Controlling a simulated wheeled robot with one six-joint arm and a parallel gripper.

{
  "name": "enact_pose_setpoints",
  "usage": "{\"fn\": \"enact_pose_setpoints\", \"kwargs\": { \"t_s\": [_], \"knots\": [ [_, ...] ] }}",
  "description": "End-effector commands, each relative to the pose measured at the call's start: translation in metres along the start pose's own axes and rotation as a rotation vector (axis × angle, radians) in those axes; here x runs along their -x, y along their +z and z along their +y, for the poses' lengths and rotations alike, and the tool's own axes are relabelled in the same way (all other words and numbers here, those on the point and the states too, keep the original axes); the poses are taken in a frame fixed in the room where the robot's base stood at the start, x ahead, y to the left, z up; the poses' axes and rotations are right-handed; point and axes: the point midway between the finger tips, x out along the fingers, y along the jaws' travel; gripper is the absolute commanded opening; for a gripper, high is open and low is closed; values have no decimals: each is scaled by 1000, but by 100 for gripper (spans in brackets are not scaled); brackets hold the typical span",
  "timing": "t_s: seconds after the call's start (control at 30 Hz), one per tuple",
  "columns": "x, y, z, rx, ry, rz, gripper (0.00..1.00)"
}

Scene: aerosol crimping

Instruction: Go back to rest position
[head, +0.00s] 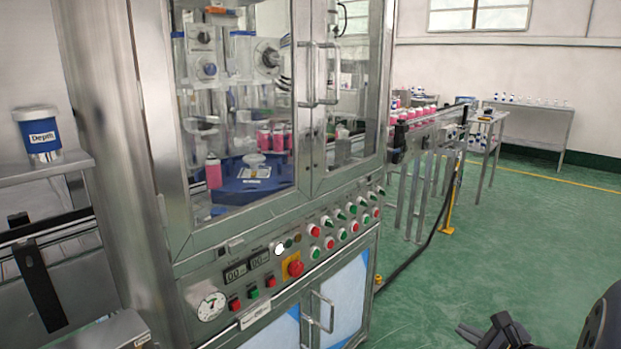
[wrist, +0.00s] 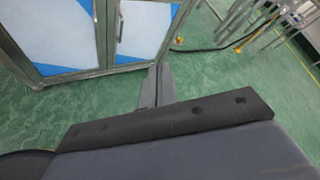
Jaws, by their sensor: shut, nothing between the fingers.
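My gripper (head: 487,333) is at the bottom right of the head view, dark, shut and empty. It is over the green floor, apart from the crimping machine. In the wrist view its grey fingers (wrist: 156,88) lie together over the floor, with the machine's lower cabinet (wrist: 95,30) behind them. The machine (head: 250,200) stands in the middle of the head view, its glass doors closed. Pink bottles (head: 272,137) and a blue fixture (head: 250,180) show behind the glass.
The front panel carries several buttons and a red emergency stop (head: 295,268). A conveyor (head: 425,130) with pink bottles runs out to the right. A blue tub labelled Depth (head: 44,140) stands on a left shelf. The green floor (head: 520,240) at right is clear.

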Motion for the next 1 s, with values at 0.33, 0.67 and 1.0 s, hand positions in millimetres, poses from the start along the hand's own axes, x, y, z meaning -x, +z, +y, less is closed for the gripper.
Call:
{"fn": "enact_pose_setpoints", "kwargs": {
  "t_s": [0.33,0.67,1.0],
  "knots": [
    [11,54,37,176,162,-29,0],
    [15,68,53,243,221,-40,0],
    [15,67,54,244,222,-40,0]
  ]
}}
